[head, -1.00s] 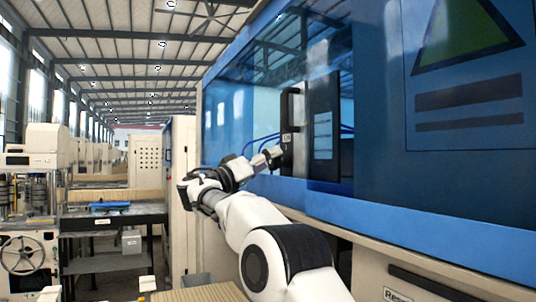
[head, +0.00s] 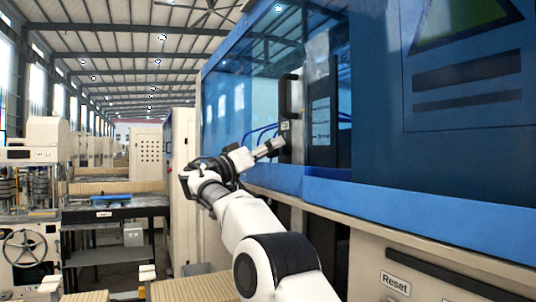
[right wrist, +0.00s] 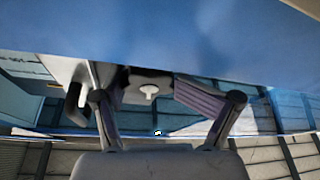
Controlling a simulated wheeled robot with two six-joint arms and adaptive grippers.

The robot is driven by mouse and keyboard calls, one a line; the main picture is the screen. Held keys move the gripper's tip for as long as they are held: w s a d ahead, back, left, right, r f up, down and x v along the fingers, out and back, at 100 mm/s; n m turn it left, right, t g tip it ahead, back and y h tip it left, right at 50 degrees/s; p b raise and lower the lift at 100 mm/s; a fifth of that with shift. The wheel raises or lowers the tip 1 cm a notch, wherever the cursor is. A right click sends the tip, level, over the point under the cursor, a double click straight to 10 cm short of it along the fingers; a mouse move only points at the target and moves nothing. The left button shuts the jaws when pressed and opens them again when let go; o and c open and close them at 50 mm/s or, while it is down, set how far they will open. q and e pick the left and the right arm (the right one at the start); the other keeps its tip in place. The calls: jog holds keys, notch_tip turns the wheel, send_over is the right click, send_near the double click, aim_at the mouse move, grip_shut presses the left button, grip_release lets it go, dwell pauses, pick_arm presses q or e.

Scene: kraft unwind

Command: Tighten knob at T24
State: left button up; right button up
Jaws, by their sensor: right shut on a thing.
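My right gripper (head: 276,143) is up at the blue machine front, by the lower end of the black door handle (head: 287,95). A small label (head: 284,127) sits just above the fingertips; its text is too small to read. In the right wrist view a small pale knob (right wrist: 149,91) with a short stem shows between the two finger pads. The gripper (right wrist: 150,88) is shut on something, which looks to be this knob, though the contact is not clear. In the head view the knob is hidden by the fingers. My left gripper is out of view.
A "Reset" label (head: 396,283) is at lower right. A workbench (head: 115,211) stands at left.

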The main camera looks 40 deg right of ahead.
jog(key=shift+s+r+m+g+p, duration=0.1)
jog(key=shift+r+m+g+p, duration=0.15)
jog(key=shift+m+g, duration=0.7)
jog(key=shift+a+m+g+p, duration=0.1)
jog(key=shift+m+g+p, duration=0.15)
jog(key=shift+m+p, duration=0.6)
jog(key=shift+m+g+p, duration=0.3)
jog(key=shift+m+g, duration=0.3)
jog(key=shift+m, duration=0.6)
jog(key=shift+c, duration=0.2)
jog(key=shift+f, duration=0.1)
jog(key=o, duration=0.6)
jog(key=shift+y, duration=0.3)
jog(key=shift+c, duration=0.2)
jog(key=shift+s, duration=0.15)
jog(key=shift+c, duration=0.2)
